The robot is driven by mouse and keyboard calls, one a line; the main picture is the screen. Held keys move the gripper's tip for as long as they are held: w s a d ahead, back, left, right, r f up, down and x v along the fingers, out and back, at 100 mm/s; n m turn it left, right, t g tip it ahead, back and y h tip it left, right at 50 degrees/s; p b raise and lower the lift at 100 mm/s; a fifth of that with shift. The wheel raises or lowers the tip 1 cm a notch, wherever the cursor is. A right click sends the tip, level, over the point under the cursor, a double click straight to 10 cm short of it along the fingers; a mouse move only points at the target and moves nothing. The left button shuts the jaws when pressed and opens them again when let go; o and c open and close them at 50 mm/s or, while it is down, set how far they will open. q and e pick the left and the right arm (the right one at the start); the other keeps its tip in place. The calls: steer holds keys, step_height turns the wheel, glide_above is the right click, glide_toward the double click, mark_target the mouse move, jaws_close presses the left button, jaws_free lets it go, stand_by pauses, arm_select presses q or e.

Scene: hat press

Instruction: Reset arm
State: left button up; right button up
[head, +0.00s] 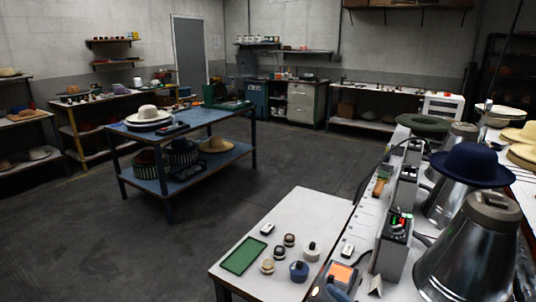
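Neither of my grippers nor arms can be made out in the head view. On the right, a navy blue hat (468,164) sits on top of a metal cone-shaped press form. A second metal cone-shaped form (466,250) stands in front of it with no hat on it. Grey control boxes (396,240) with small lights stand in a row along the left side of the forms. No lever or machine arm can be clearly told apart among the boxes.
A white table (308,212) at front holds a green tray (244,256) and several small pots. A blue two-shelf table (205,118) with hats stands mid-left. Shelves and benches line the walls. The dark floor (85,235) at left is clear.

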steer(key=s+d+f+m+g+h, duration=0.1)
steer(key=s+d+f+m+h, duration=0.3)
steer(key=s+f+m+h, duration=0.6)
steer(key=s+d+f+m+g+h, duration=0.2)
steer(key=s+d+f+m+h, duration=0.35)
steer(key=f, duration=0.85)
arm_select(q)
step_height(320, 180, up, 12)
steer(key=p, duration=1.4)
steer(key=shift+s+a+r, duration=0.15)
steer(key=shift+s+a, duration=0.05)
steer(key=shift+a, duration=0.2)
arm_select(e)
step_height(320, 180, up, 12)
steer(key=s+a+m+y, duration=0.1)
steer(key=s+m, duration=0.1)
arm_select(q)
steer(key=shift+d+r, duration=0.1)
steer(key=shift+r, duration=0.1)
arm_select(e)
steer(key=shift+f, duration=0.1)
arm_select(q)
steer(key=shift+m, duration=0.3)
arm_select(e)
steer(key=shift+s, duration=0.1)
